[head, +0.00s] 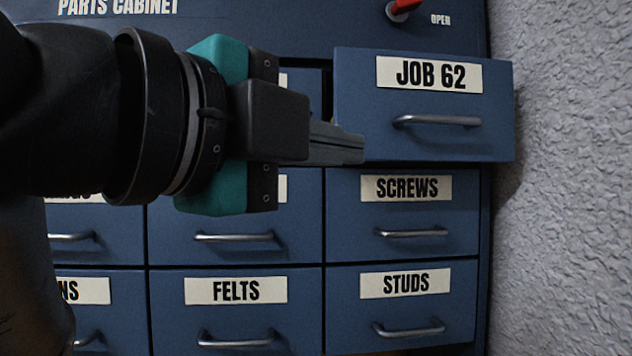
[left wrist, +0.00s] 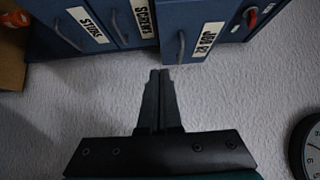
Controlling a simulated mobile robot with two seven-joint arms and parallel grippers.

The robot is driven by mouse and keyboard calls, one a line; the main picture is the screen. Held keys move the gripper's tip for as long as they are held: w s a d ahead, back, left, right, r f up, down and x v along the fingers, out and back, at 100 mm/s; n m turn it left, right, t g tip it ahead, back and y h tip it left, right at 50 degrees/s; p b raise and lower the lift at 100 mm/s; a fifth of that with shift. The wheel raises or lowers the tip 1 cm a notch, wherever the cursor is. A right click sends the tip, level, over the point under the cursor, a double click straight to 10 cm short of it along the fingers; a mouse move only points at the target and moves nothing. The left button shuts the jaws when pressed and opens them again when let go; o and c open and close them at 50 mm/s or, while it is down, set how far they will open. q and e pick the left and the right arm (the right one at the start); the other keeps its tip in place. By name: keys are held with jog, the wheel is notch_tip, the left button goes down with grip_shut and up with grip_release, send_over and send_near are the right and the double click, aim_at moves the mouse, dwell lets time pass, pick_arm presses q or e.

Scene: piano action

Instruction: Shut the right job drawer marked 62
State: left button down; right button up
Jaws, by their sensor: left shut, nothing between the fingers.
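The drawer marked JOB 62 (head: 425,145) is at the top right of the blue cabinet. It stands out past the drawers beside and below it, so it is open. Its bar handle (head: 437,121) runs across the front under the label. In the left wrist view the drawer (left wrist: 190,20) juts out just beyond my fingertips. My left gripper (head: 350,149) is shut and empty. Its tips overlap the lower left corner of the drawer front in the head view; I cannot tell whether they touch. The fingers also show in the left wrist view (left wrist: 159,78). My right gripper is not in view.
Drawers marked SCREWS (head: 343,215), STUDS (head: 345,320) and FELTS (head: 170,325) look shut. A red knob (head: 404,6) sits above, by the word OPEN. A rough grey wall (head: 580,200) stands close at the right. A clock (left wrist: 312,152) shows in the left wrist view.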

aim_at(368, 160)
pick_arm(q)
jog(key=shift+w+a+p+x, duration=0.35)
jog(key=shift+p+x, duration=0.1)
jog(key=shift+x, duration=1.65)
jog(key=shift+w+a+p+x, duration=0.3)
jog(key=shift+p+x, duration=0.1)
jog(key=shift+x, duration=1.7)
jog(key=shift+w+a+p+x, duration=0.25)
jog(key=shift+a+p+x, duration=0.15)
jog(key=shift+x, duration=1.7)
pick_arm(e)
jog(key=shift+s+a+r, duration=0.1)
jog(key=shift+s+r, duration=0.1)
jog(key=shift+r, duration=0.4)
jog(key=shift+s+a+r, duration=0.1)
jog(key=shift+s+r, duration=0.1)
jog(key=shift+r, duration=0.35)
pick_arm(q)
jog(key=shift+w+b, duration=0.3)
jog(key=shift+w, duration=1.9)
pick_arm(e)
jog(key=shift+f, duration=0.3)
pick_arm(q)
jog(key=shift+a, duration=0.1)
